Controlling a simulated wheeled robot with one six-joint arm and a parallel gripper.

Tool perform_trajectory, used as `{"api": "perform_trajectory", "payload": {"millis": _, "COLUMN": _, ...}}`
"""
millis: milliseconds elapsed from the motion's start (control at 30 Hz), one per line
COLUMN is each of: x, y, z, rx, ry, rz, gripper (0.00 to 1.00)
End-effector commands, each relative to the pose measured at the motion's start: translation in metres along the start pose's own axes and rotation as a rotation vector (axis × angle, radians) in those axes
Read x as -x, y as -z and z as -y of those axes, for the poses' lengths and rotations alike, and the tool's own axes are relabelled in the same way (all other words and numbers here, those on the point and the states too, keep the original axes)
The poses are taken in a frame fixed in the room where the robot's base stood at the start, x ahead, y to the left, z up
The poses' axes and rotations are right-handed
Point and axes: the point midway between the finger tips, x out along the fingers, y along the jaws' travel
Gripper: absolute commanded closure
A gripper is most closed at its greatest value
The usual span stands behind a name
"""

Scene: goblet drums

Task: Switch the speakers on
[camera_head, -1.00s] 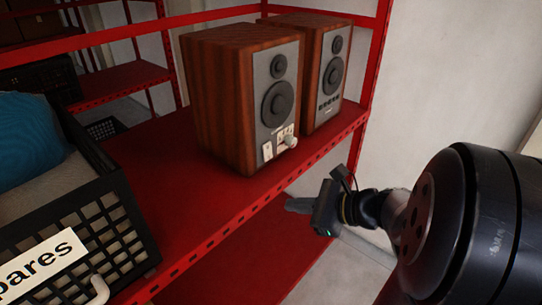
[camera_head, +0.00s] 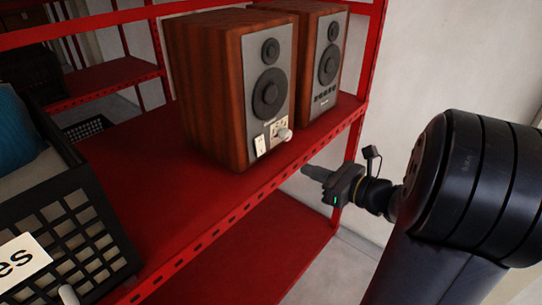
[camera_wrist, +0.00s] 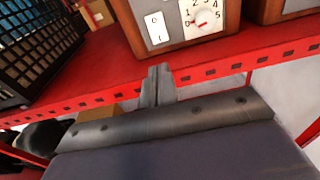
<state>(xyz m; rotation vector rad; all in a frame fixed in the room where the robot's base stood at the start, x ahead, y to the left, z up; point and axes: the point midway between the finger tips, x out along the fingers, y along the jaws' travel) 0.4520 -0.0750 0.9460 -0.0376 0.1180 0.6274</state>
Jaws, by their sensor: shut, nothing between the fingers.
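Two wooden speakers with grey fronts stand on the red shelf. The nearer speaker (camera_head: 215,95) has a white rocker switch (camera_head: 260,144) and a pale knob (camera_head: 284,135) low on its front. The farther speaker (camera_head: 327,65) stands behind it to the right. My gripper (camera_head: 306,171) is shut and empty, in front of the shelf edge, below and to the right of the knob and apart from the speaker. In the wrist view, the switch (camera_wrist: 158,29), marked 0 and 1, and the numbered dial knob (camera_wrist: 207,19) are beyond my fingertips (camera_wrist: 159,70).
The red shelf (camera_head: 135,165) has a raised, slotted front edge. A black crate (camera_head: 75,235) with a white label and blue contents stands at the left. Free room lies in front of the shelf at the right.

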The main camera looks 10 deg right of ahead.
Motion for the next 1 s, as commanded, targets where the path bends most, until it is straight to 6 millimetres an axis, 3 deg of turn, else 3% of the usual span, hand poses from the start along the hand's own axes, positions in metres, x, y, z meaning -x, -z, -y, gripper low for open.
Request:
{"api": "perform_trajectory", "payload": {"millis": 600, "x": -0.102, "y": 0.001, "z": -0.001, "rx": 0.001, "ry": -0.005, "rz": 0.0, "gripper": 1.0}}
{"api": "perform_trajectory", "payload": {"millis": 800, "x": -0.123, "y": 0.0, "z": -0.001, "rx": 0.001, "ry": -0.002, "rz": -0.001, "gripper": 1.0}}
{"api": "perform_trajectory", "payload": {"millis": 1000, "x": -0.128, "y": 0.0, "z": 0.0, "rx": 0.0, "ry": 0.0, "rz": 0.0, "gripper": 1.0}}
